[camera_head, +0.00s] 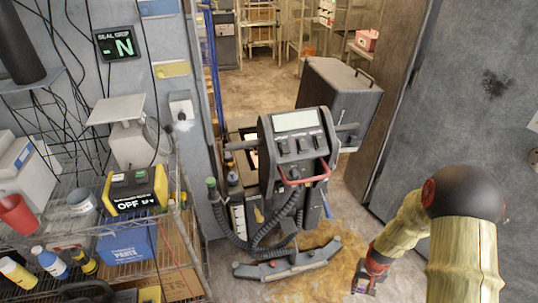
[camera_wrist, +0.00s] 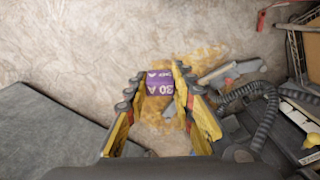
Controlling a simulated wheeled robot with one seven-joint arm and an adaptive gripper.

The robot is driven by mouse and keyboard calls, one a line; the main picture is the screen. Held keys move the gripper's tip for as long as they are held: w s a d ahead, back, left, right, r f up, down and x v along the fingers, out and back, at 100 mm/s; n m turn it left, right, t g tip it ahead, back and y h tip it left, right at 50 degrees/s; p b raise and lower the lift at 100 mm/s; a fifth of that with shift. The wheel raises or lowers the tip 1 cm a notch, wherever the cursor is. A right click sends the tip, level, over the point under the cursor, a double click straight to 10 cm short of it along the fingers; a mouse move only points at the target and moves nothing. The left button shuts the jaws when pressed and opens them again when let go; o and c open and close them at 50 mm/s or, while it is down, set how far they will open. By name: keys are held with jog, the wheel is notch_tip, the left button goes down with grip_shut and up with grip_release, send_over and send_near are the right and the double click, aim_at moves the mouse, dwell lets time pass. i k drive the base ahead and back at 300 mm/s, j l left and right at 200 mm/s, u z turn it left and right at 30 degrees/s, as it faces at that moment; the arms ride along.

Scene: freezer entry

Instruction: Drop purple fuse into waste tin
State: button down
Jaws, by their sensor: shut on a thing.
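The purple fuse (camera_wrist: 159,85), printed "30 A" in white, is between the fingertips of my gripper (camera_wrist: 160,78) in the wrist view. My gripper is shut on it, with a yellow-lined finger on each side, above the floor. In the head view my gripper (camera_head: 366,283) is low at the bottom, right of the wheeled machine, and a small purple patch shows at its tip. A grey tin (camera_head: 83,202) stands on the wire shelf at left, and a red cup (camera_head: 18,215) stands left of it. I cannot tell for sure which is the waste tin.
The wheeled machine (camera_head: 296,160) with a hose stands mid-view in the doorway. The wire shelf (camera_head: 160,225) also holds a yellow-black device (camera_head: 135,190), a blue bin (camera_head: 126,243) and bottles. A grey door (camera_head: 450,110) is at right. Some stained floor (camera_head: 330,260) is open.

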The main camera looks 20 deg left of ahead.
aim_at(90, 205)
jog(key=i+u, duration=0.15)
jog(key=u, duration=0.25)
jog(key=i+u, duration=0.1)
jog(key=u, duration=0.3)
jog(key=i+u, duration=0.1)
jog(key=u, duration=0.3)
jog(key=i+l+u, duration=0.1)
jog(key=u, duration=0.3)
jog(key=i+l+u, duration=0.1)
jog(key=u, duration=0.3)
jog(key=l, duration=0.1)
